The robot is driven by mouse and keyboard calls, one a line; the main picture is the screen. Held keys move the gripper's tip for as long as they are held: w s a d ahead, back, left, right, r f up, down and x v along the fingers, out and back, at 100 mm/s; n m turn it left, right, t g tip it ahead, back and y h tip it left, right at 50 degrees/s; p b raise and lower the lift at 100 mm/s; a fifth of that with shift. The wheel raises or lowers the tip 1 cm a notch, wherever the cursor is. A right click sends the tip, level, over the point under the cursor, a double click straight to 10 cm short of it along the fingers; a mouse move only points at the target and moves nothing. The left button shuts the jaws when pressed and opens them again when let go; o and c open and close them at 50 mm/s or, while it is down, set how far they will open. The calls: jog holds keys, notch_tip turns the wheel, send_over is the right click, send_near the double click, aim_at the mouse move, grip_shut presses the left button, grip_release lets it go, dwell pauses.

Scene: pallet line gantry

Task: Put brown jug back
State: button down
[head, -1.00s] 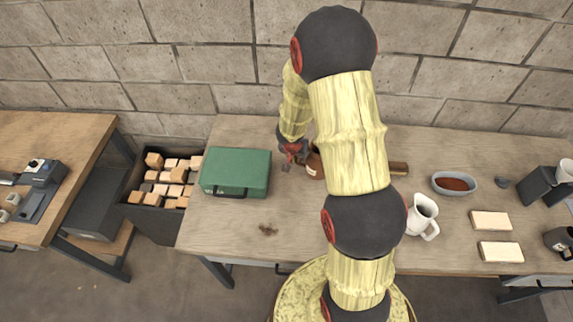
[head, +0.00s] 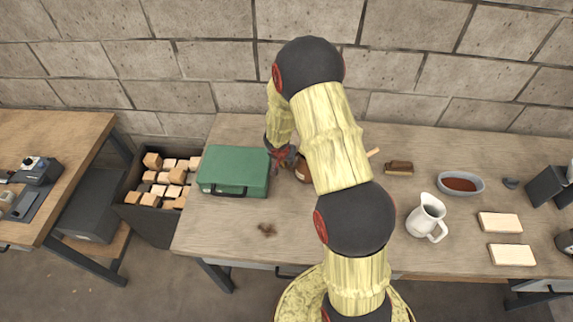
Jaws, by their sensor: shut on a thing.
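The brown jug (head: 302,171) is on or just above the wooden table, right of the green case; I cannot tell whether its base touches the table. My arm hides its right part. My gripper (head: 286,160) is shut on the brown jug at its upper left side, close to the case's right edge. The fingertips are small and partly hidden.
The green case (head: 233,171) lies close left of the gripper. A white pitcher (head: 427,217), a brown brush-like block (head: 399,168), a grey bowl (head: 460,184) and pale blocks (head: 500,223) stand to the right. The table's front middle (head: 235,235) is mostly clear.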

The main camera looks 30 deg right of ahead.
jog(key=c, duration=1.9)
grip_release()
